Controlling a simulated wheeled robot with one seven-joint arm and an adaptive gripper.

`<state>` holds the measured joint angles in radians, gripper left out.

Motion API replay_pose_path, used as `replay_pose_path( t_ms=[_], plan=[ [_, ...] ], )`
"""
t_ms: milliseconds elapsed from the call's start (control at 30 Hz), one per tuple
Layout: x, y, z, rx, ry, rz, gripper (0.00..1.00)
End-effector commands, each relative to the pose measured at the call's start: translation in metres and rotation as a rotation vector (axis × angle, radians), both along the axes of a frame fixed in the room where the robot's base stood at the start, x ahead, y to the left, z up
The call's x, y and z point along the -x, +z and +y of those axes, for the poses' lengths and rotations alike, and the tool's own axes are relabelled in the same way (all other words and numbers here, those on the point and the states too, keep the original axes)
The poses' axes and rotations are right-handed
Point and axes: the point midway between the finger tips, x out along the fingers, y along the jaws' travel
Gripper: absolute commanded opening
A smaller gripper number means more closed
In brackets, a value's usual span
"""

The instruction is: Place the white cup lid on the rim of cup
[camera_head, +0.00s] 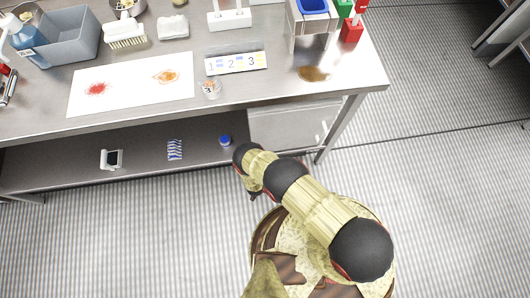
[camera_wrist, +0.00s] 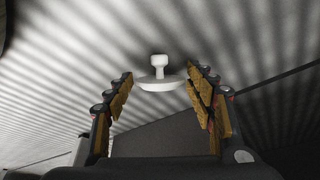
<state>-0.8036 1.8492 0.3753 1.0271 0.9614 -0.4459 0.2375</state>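The white cup lid (camera_wrist: 158,83), a shallow disc with a round knob on top, shows in the wrist view between and slightly beyond my fingertips. The striped floor is behind it; what it rests on is unclear. My gripper (camera_wrist: 160,75) is open, with a gap between the lid and the finger on each side. In the head view my arm reaches to the table's front edge, and the lid is not visible there.
A lower shelf (camera_head: 60,165) holds a blue-capped item (camera_head: 225,140).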

Motion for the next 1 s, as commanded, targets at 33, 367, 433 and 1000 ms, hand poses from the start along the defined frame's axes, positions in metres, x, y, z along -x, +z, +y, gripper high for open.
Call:
replay_pose_path(
  t_ms=[33, 367, 433, 1000],
  plan=[
    [0.0, 0.0, 0.0, 0.0, 0.0, 0.0, 0.5],
    [0.0, 0.0, 0.0, 0.0, 0.0, 0.0, 0.31],
    [0.0, 0.0, 0.0, 0.0, 0.0, 0.0, 0.3],
    [0.015, 0.054, 0.006, 0.001, 0.006, 0.001, 0.3]
  ],
)
